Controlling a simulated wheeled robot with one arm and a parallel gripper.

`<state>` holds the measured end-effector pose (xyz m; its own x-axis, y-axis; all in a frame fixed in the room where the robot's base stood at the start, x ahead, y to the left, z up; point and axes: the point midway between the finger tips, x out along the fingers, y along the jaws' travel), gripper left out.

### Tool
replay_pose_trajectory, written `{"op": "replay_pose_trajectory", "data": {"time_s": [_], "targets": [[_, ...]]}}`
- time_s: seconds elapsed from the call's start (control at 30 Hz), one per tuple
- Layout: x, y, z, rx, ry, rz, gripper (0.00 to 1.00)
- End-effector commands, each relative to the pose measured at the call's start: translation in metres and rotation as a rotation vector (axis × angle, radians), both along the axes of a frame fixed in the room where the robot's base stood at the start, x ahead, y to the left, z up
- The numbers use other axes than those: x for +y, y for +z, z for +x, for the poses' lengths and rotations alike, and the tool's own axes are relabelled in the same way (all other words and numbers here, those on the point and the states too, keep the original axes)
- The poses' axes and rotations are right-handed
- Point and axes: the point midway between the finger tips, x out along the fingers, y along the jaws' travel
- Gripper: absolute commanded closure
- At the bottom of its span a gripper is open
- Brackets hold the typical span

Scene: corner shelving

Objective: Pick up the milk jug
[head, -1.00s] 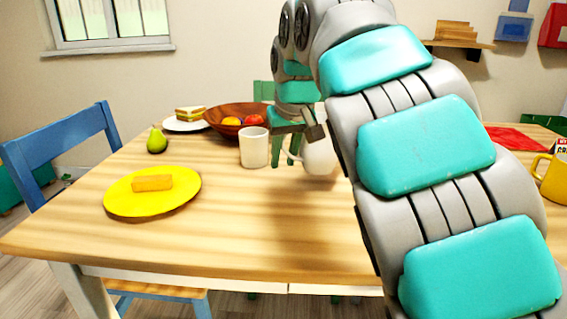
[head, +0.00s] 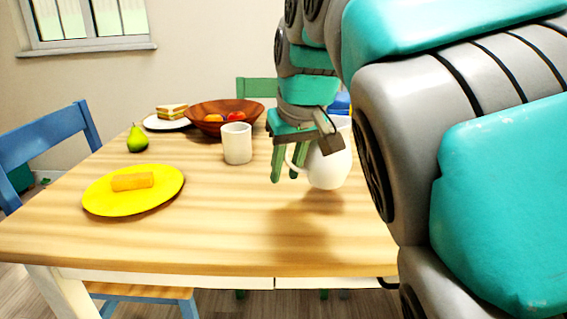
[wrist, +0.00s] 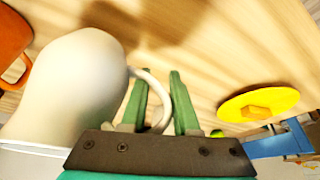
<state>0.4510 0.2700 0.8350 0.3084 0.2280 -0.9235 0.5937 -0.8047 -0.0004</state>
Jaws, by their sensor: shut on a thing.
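The milk jug (head: 328,166) is white and rounded. In the head view it hangs just right of my gripper (head: 284,178), partly hidden by my arm. Its shadow lies apart from it on the wooden table (head: 230,222), so it looks held a little above the top. In the wrist view the jug (wrist: 75,85) fills the left side, tilted in the picture. Its curved handle (wrist: 161,85) passes between the green fingers of my gripper (wrist: 158,82), which is shut on it.
A white mug (head: 237,143) stands left of my gripper. A fruit bowl (head: 205,110), a sandwich plate (head: 165,123) and a pear (head: 137,140) are behind. A yellow plate with a block (head: 105,198) lies left. The table's front middle is clear.

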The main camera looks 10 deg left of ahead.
Motion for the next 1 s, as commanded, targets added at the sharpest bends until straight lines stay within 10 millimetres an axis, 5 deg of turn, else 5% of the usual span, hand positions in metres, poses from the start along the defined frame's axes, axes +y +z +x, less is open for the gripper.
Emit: {"op": "replay_pose_trajectory", "data": {"time_s": [0.5,1.0], "targets": [[-0.027,0.005,-0.037,-0.003,0.000,-0.001,1.00],[-0.035,0.005,-0.047,0.000,0.000,0.000,1.00]]}}
